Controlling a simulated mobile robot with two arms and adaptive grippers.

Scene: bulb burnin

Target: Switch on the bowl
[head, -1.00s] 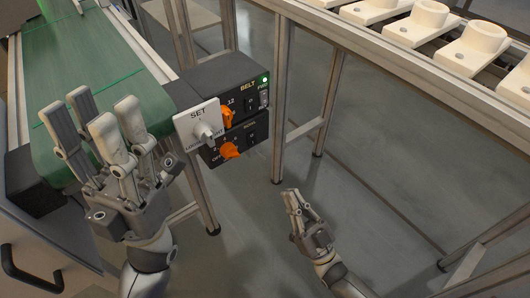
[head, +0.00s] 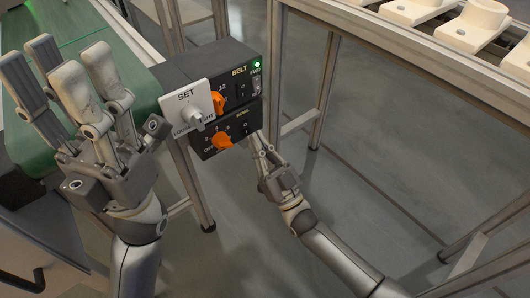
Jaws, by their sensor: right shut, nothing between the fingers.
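The lower black control box (head: 207,148), labelled BOWL, has an orange knob (head: 217,142) with a scale that includes OFF, and a small black rocker switch (head: 246,128) at its right. I cannot tell the rocker's position. My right gripper (head: 257,139) is shut and empty, its fingertips just below and right of that rocker. Whether they touch the box is unclear. My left gripper (head: 62,62) is open and empty, fingers upward, in front of the green belt.
Above it is the BELT box (head: 214,70) with an orange knob (head: 216,103), switches and a lit green lamp (head: 257,65). A white SET plate (head: 181,99) with a grey knob is in front. Metal frame legs (head: 272,80) stand close right. White holders line a rack at upper right.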

